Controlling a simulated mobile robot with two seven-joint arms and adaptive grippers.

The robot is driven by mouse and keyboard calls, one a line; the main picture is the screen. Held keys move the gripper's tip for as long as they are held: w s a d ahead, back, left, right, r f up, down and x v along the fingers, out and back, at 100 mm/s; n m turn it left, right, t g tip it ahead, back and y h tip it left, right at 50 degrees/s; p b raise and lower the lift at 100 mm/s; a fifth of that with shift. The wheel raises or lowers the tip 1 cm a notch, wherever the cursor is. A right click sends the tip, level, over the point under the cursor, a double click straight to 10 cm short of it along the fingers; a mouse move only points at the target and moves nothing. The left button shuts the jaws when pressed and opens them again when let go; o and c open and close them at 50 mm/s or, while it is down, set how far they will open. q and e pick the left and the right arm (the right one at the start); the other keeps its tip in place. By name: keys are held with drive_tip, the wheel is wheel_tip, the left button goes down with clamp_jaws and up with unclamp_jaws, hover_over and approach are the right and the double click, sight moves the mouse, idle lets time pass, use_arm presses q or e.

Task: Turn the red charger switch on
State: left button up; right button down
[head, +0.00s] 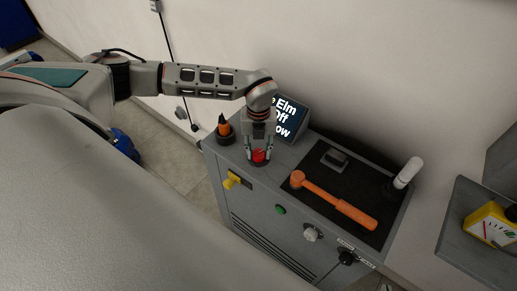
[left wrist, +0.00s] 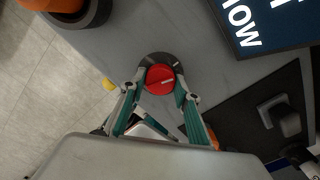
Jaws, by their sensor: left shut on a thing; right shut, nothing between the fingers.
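The red charger switch (head: 260,156) is a round red knob on the top of the grey charger cabinet (head: 232,160), near its front edge. In the left wrist view the red switch (left wrist: 159,80) sits on a dark round base with a pale mark on its face. My left gripper (head: 258,152) points down at the switch from above. Its two fingers, also in the left wrist view (left wrist: 157,92), stand on either side of the knob and are shut on it. My right gripper is not in view.
A tilted display (head: 287,118) stands behind the switch. An orange-and-black object (head: 224,128) sits left of it. A black mat (head: 330,185) on the right holds an orange hammer (head: 335,200). A yellow handle (head: 231,181) and green button (head: 280,209) are on the cabinet's front.

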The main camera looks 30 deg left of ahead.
sight(259, 152)
use_arm(q)
drive_tip(key=m+p, duration=0.2)
drive_tip(key=m, duration=0.4)
drive_tip(key=shift+r, duration=0.1)
drive_tip(key=shift+m, duration=0.9)
drive_tip(key=shift+m+p, duration=0.3)
drive_tip(key=shift+p, duration=0.05)
drive_tip(key=o, duration=1.1)
wheel_tip(259, 152, up, 12)
